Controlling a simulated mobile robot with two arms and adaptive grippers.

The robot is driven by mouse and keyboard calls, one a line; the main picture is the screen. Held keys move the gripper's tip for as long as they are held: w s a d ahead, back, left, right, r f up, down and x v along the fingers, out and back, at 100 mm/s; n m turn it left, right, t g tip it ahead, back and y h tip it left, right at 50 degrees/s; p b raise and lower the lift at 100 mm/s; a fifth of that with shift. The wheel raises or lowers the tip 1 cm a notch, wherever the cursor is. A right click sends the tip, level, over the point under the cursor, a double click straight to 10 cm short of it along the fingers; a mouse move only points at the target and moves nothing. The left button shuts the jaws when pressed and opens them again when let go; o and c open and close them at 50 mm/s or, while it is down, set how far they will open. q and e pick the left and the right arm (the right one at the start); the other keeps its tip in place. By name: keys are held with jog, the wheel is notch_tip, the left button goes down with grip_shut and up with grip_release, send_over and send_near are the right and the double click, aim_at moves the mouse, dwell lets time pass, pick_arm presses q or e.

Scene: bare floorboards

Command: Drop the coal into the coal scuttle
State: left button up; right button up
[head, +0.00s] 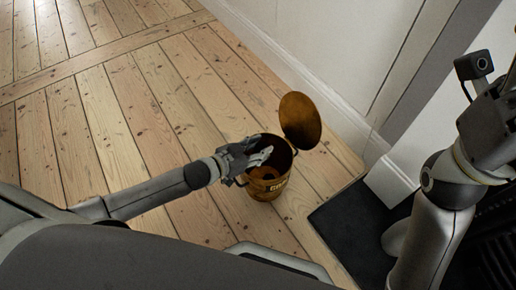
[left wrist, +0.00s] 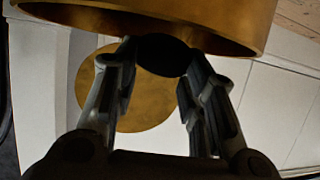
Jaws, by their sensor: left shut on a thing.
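The coal scuttle (head: 267,189) is a round brass-coloured bucket standing on the floorboards, with its round lid (head: 300,120) swung open. My left gripper (head: 264,157) reaches in from the left over the scuttle's mouth. In the left wrist view, the left gripper (left wrist: 160,72) is shut on a dark lump, the coal (left wrist: 164,55), between its fingertips. The scuttle's wall (left wrist: 200,18) crosses the top of that view, close to the fingertips, and the lid (left wrist: 140,112) shows behind the fingers. The coal cannot be made out in the head view. My right gripper is out of view.
A white wall with a skirting board (head: 305,88) runs behind the scuttle. A dark slab (head: 350,225) lies on the floor to its right, beside a white plinth (head: 388,182). The floorboards (head: 110,120) to the left are clear.

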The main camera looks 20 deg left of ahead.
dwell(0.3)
pick_arm(q)
jog(key=o, duration=1.1)
jog(key=shift+f, duration=0.1)
jog(key=shift+s, duration=0.1)
jog(key=v, duration=1.1)
jog(key=shift+s+a+r, duration=0.15)
jog(key=shift+s+r, duration=0.05)
jog(key=shift+s, duration=0.1)
